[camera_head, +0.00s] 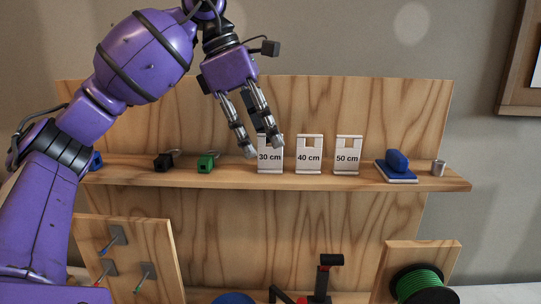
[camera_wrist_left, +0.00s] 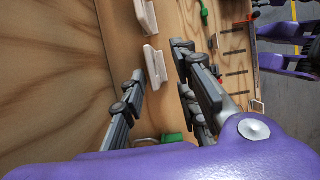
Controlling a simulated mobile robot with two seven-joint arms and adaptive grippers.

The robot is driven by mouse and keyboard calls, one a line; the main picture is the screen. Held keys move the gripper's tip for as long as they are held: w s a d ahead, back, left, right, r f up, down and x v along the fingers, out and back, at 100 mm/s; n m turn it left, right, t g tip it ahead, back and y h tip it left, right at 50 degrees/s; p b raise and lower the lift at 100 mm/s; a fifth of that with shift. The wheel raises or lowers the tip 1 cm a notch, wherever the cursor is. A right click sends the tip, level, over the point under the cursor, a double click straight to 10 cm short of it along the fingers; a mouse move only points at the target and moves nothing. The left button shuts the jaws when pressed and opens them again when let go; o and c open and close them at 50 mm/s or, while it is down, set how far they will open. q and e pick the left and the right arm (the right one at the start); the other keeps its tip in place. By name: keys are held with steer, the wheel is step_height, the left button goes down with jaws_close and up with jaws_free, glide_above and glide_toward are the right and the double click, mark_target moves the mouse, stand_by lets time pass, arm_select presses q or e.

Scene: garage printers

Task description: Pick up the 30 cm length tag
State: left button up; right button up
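The 30 cm tag (camera_head: 270,158) is a white upright plate with a notched top, standing on the wooden shelf (camera_head: 240,177). The similar 40 cm tag (camera_head: 309,157) and 50 cm tag (camera_head: 347,158) stand to its right. My left gripper (camera_head: 263,148) is open, its fingertips pointing down at the 30 cm tag and overlapping its upper part. In the left wrist view, a white tag (camera_wrist_left: 155,66) shows between the open fingers (camera_wrist_left: 160,62), apparently the 30 cm one. Contact cannot be told.
Left of the tags sit a green clip block (camera_head: 206,163) and a black one (camera_head: 163,162). To the right are a blue object on a white pad (camera_head: 396,162) and a metal cup (camera_head: 438,168). A wooden back panel (camera_head: 350,100) rises behind the shelf. A green spool (camera_head: 420,285) is below.

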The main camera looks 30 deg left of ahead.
mark_target(265, 137)
arm_select(q)
steer(key=x, duration=0.4)
steer(key=shift+w+r, duration=0.15)
steer(key=shift+w, duration=0.2)
jaws_close()
steer(key=shift+r, duration=0.15)
